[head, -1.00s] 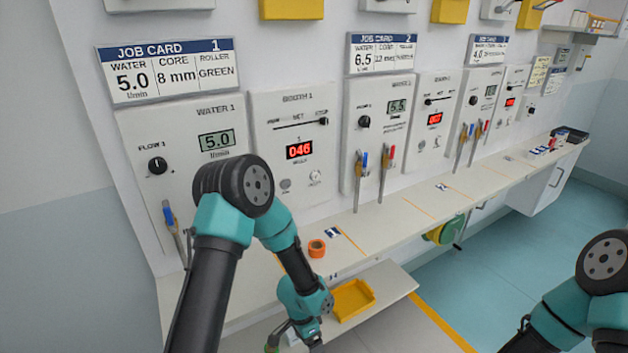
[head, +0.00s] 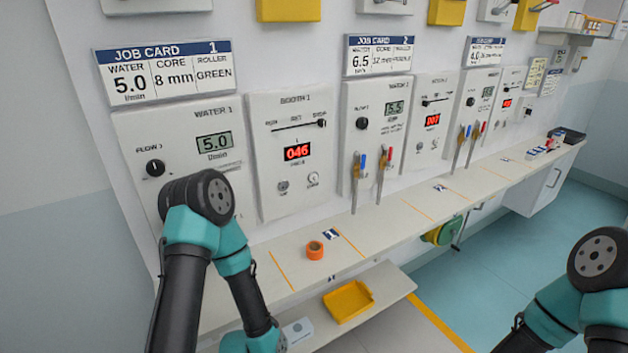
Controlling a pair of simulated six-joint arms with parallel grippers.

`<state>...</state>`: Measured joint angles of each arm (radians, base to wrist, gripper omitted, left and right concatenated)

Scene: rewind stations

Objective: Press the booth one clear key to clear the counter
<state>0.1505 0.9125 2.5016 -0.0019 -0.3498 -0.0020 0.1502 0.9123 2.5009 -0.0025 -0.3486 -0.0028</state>
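The booth 1 panel (head: 292,205) is on the wall left of centre. Its red display (head: 297,152) reads 046. A slider (head: 321,123) sits at the right end of its track, above the display. Below the display are two small round controls, a left one (head: 283,186) and a right one (head: 313,179). Their labels are too small to read, so I cannot tell which is the clear key. My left arm reaches down past the bottom edge, left of and below the panel, and its gripper is out of view. My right arm is at the lower right, its gripper also out of view.
The water 1 panel (head: 140,128) reads 5.0, under job card 1 (head: 165,71). An orange ring (head: 315,250) lies on the narrow shelf (head: 374,222). A yellow tray (head: 348,301) sits on a lower shelf.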

